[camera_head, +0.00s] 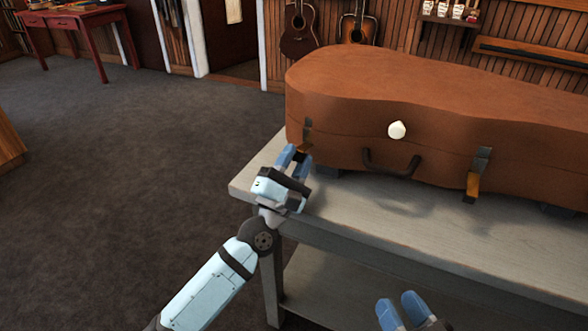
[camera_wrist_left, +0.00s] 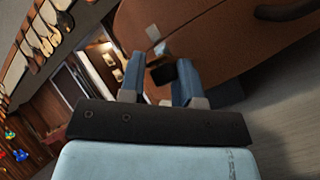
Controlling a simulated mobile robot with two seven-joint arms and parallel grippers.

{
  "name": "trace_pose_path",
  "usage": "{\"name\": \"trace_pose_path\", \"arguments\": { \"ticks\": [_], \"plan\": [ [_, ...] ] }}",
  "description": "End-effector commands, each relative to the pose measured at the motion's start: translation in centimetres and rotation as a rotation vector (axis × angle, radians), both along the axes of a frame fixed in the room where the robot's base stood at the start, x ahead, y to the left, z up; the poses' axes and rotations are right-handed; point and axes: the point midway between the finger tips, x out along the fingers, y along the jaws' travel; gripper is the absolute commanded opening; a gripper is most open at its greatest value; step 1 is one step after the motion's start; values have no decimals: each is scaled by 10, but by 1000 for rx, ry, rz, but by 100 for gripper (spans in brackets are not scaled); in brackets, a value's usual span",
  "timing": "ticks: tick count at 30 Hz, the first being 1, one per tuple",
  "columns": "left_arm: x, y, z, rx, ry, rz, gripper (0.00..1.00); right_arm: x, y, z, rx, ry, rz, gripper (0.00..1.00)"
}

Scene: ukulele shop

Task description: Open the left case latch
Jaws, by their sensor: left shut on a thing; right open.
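A brown ukulele case (camera_head: 430,105) lies closed on a grey bench and also shows in the left wrist view (camera_wrist_left: 225,45). Its left latch (camera_head: 308,129) is on the front face near the left end; its dark lower part (camera_wrist_left: 163,73) is between my left fingers in the left wrist view. My left gripper (camera_head: 297,157) (camera_wrist_left: 160,70) is shut on this latch, partly hiding it. The right latch (camera_head: 482,160) has an orange-brown tab hanging down the front. My right gripper (camera_head: 402,306) is open and empty at the bottom edge, in front of the bench.
A dark handle (camera_head: 390,164) and a pale round knob (camera_head: 397,130) are on the case front between the latches. The bench top (camera_head: 395,218) is bare in front of the case. A lower shelf (camera_head: 330,285) is beneath. Open carpet (camera_head: 120,170) lies to the left.

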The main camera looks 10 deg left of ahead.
Motion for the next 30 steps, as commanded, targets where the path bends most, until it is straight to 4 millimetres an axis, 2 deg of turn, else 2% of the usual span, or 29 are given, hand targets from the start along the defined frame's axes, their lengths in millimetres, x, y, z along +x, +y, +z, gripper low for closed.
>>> {"name": "trace_pose_path", "arguments": {
  "ticks": [6, 16, 17, 18, 19, 30],
  "plan": [
    [-1, -5, -3, 1, -6, -10, 7, -1, 4, 10, 31, -46, 12, 43],
    [-1, -5, -2, 1, -7, -10, 7, -1, 4, 11, 34, -49, 12, 43],
    [-1, -5, -2, 1, -7, -10, 33, -1, 4, 11, 33, -50, 12, 43],
    [-1, -5, -2, 1, -7, -10, 42, -1, 4, 11, 34, -49, 12, 43],
    [-1, -4, -2, 0, -8, -10, 46, -1, 4, 11, 34, -49, 12, 43],
    [0, -1, 0, -3, -12, -2, 46, -1, 4, 10, 30, -47, 13, 43]
  ]
}}
